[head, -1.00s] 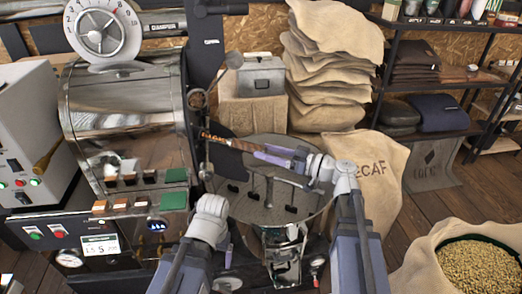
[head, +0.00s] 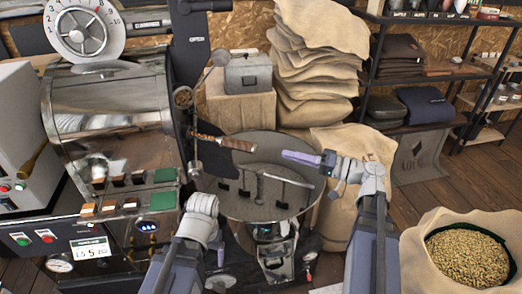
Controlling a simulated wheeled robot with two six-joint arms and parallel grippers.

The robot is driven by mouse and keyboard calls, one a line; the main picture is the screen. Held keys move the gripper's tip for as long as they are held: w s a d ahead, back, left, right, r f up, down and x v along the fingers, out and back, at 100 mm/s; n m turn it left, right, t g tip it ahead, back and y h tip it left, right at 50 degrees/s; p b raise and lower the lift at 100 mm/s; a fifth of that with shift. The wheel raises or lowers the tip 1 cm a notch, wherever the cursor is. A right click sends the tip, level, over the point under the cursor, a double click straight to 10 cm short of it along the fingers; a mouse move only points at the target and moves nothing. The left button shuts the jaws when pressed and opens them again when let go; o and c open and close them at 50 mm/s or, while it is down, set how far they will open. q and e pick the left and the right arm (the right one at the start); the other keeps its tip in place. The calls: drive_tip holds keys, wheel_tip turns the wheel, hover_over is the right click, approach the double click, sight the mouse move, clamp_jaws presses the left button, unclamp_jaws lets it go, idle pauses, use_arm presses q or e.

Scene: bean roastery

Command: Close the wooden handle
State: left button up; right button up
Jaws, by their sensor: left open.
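The wooden handle (head: 225,142) is a brown grip on a dark metal lever. It points to the right from the roaster's front, above the round cooling tray (head: 240,207). My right gripper (head: 285,155) reaches in from the right with its purple fingers pointing left at the handle. A gap lies between its tips and the handle's end. The fingers overlap in this view, so their opening does not show. My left gripper (head: 220,257) is low, left of the tray's front edge, open and away from the handle. It is mostly hidden by my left wrist.
Stacked sacks (head: 315,60) and a grey box (head: 248,72) stand behind. An open sack of beans (head: 425,235) stands at the right.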

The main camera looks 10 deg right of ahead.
drive_tip(key=s+d+m, duration=0.3)
drive_tip(key=d+m, duration=0.1)
drive_tip(key=m, duration=0.1)
drive_tip(key=shift+s+d+m, duration=0.2)
drive_tip(key=shift+s+m, duration=0.1)
drive_tip(key=shift+s, duration=0.1)
clamp_jaws()
approach(223, 140)
drive_tip(key=d, duration=0.1)
drive_tip(key=d+f, duration=0.1)
drive_tip(key=shift+s+d+f, duration=0.15)
drive_tip(key=shift+s+d, duration=0.15)
drive_tip(key=shift+d, duration=0.05)
drive_tip(key=x, duration=1)
drive_tip(key=shift+w+a, duration=0.3)
drive_tip(key=shift+a, duration=0.1)
